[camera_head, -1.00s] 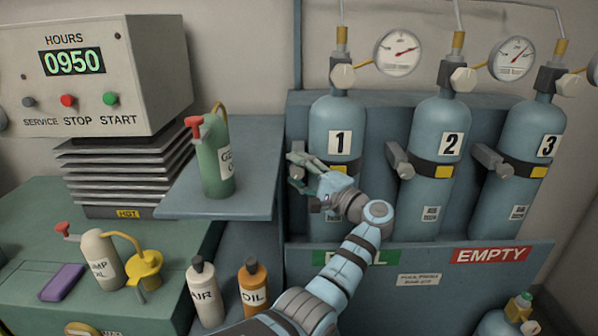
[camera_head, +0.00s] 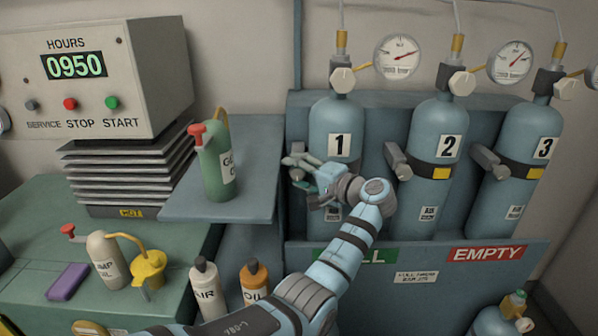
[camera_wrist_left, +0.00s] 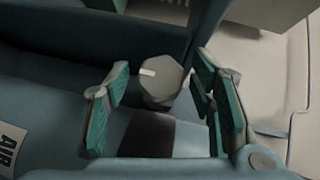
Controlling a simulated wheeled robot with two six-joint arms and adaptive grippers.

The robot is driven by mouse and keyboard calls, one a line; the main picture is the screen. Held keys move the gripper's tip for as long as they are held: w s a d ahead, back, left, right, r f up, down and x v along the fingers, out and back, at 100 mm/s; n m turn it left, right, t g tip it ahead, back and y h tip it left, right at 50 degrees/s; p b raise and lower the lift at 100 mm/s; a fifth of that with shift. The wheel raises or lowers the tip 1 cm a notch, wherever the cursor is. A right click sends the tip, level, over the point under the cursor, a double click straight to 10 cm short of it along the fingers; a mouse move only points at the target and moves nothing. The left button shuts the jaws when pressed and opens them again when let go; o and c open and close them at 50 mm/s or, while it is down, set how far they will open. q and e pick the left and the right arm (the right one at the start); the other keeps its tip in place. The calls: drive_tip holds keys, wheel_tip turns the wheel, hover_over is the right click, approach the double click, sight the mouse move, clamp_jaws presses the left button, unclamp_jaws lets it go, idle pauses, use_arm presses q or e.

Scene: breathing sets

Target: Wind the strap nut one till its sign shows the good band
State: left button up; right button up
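Cylinder one (camera_head: 336,125) stands in the left bay of the blue rack, strapped to it. The strap nut one (camera_wrist_left: 163,80) is a grey many-sided knob with a pale mark, seen in the left wrist view beside the dark strap (camera_wrist_left: 173,132). My left gripper (camera_head: 297,172) is at the left side of cylinder one. Its green-padded fingers are open, one on each side of the nut, with gaps showing. The gripper hides the strap's yellow sign in the head view, so its band cannot be read. My right gripper is not in view.
Cylinder two (camera_head: 437,125) and cylinder three (camera_head: 532,130) stand to the right, with their own side nuts and yellow signs. A blue-grey shelf (camera_head: 245,190) with a green can (camera_head: 214,165) is close on the left. Bottles stand below the shelf.

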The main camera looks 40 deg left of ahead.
use_arm(q)
drive_tip(key=v, duration=1.2)
idle(0.3)
